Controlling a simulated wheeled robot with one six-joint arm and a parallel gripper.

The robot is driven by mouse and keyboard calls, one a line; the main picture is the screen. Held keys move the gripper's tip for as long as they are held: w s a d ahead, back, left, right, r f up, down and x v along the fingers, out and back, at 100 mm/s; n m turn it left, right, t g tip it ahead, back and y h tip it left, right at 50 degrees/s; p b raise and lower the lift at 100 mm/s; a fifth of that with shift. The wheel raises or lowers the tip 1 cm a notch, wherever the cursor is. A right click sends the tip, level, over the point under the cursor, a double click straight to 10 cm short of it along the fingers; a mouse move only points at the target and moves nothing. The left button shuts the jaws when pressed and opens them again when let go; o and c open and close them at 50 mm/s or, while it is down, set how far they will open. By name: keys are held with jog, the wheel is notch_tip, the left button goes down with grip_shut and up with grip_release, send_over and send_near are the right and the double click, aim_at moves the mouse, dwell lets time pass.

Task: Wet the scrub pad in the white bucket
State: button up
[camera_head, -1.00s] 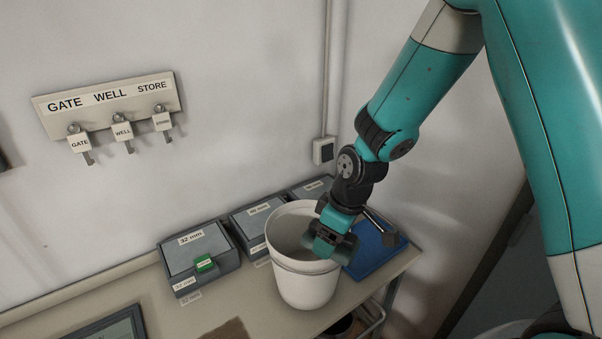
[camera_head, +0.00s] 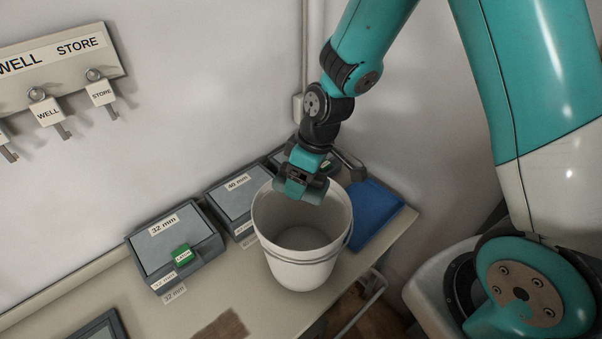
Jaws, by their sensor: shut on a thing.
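The white bucket (camera_head: 300,275) stands upright on the bench, its open mouth facing up. A grey, round surface shows down inside it; I cannot tell whether this is water or the bare bottom. My gripper (camera_head: 303,190) points down over the far part of the bucket's mouth, at about rim height. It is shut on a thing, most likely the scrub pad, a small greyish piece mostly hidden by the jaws. I cannot make out its lower edge clearly.
Grey lidded boxes (camera_head: 178,246) stand along the wall left of the bucket, one with a green tag (camera_head: 182,255). A blue mat or tray (camera_head: 374,215) lies to the right. A brown cloth-like piece (camera_head: 222,329) lies in front. Keys hang on a wall rack (camera_head: 60,58).

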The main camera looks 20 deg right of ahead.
notch_tip(320, 180, down, 19)
jog(key=b, duration=1.4)
jog(key=shift+s, duration=0.3)
jog(key=shift+w, duration=0.25)
jog(key=shift+c, duration=0.3)
notch_tip(320, 180, up, 18)
jog(key=p, duration=1.4)
jog(key=shift+r, duration=0.15)
dwell(1.5)
jog(key=shift+r+p, duration=1.6)
jog(key=shift+r, duration=0.4)
